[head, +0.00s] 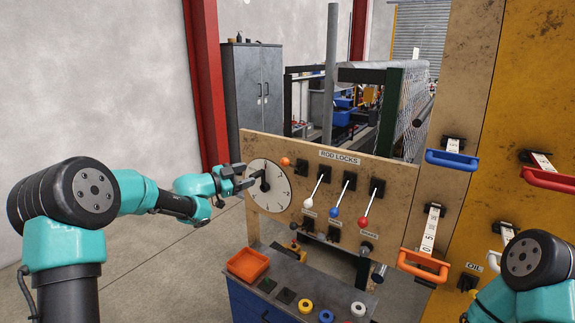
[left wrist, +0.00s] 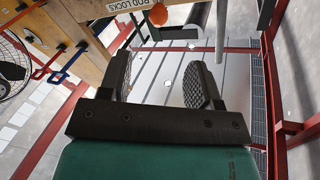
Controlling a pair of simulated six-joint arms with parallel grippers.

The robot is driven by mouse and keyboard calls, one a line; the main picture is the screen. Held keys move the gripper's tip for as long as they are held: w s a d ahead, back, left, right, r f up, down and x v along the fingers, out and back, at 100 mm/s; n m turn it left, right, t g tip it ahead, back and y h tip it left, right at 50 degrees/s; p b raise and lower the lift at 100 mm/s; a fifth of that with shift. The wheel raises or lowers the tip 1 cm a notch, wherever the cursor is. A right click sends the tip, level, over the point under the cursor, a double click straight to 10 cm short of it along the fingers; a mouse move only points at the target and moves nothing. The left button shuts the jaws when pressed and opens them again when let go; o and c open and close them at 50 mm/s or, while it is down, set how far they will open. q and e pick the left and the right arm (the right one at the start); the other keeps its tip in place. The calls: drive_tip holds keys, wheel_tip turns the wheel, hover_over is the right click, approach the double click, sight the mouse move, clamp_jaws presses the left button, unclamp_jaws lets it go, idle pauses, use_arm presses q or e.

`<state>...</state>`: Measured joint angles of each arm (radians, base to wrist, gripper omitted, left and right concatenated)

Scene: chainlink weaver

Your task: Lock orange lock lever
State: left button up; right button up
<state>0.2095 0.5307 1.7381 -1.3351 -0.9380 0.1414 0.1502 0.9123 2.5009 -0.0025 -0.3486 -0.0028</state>
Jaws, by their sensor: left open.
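The orange lock lever shows as an orange ball knob (head: 285,161) at the upper left of the ROD LOCKS panel (head: 400,185), above the dial's right edge. Its shaft is hard to make out. The orange ball (left wrist: 158,14) also shows at the top of the left wrist view, beyond the fingers. My left gripper (head: 242,179) is open and empty in front of the dial, left of and slightly below the orange knob, apart from it. Its two dark fingers (left wrist: 158,82) stand spread with nothing between them. My right gripper is out of view.
Levers with white (head: 308,203), blue (head: 334,211) and red (head: 363,222) knobs stand right of the orange one. A white dial (head: 275,196) is behind my left gripper. An orange tray (head: 247,264) sits on the bench below. Large pull handles are on the right panels.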

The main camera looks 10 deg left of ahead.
sight(288, 164)
use_arm(q)
drive_tip(key=x, duration=1.7)
drive_tip(key=shift+w+f, duration=0.1)
clamp_jaws()
